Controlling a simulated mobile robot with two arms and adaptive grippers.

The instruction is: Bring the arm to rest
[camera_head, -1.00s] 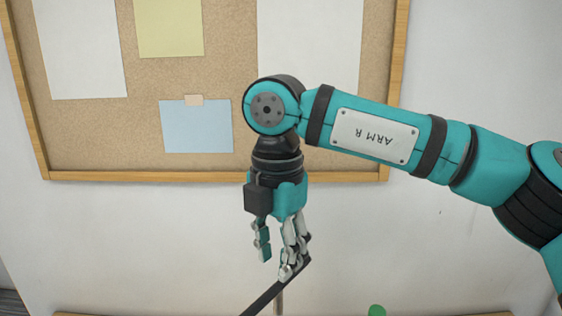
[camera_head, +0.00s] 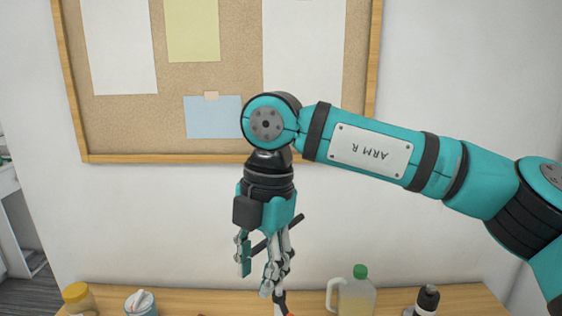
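My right gripper (camera_head: 257,272) points down in front of the wall, above the table. A gap shows between its fingers, so it looks open, and I see nothing held between them. A thin dark bar (camera_head: 292,228) shows slanting behind the fingers; the fingers hide part of it. My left gripper is not in view.
A wooden table (camera_head: 215,297) runs along the bottom. On it stand a yellow-capped jar (camera_head: 78,297), a white-and-blue container (camera_head: 140,303), a green-capped jug (camera_head: 355,295) and a dark bottle (camera_head: 427,298). A corkboard (camera_head: 170,130) hangs on the wall behind.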

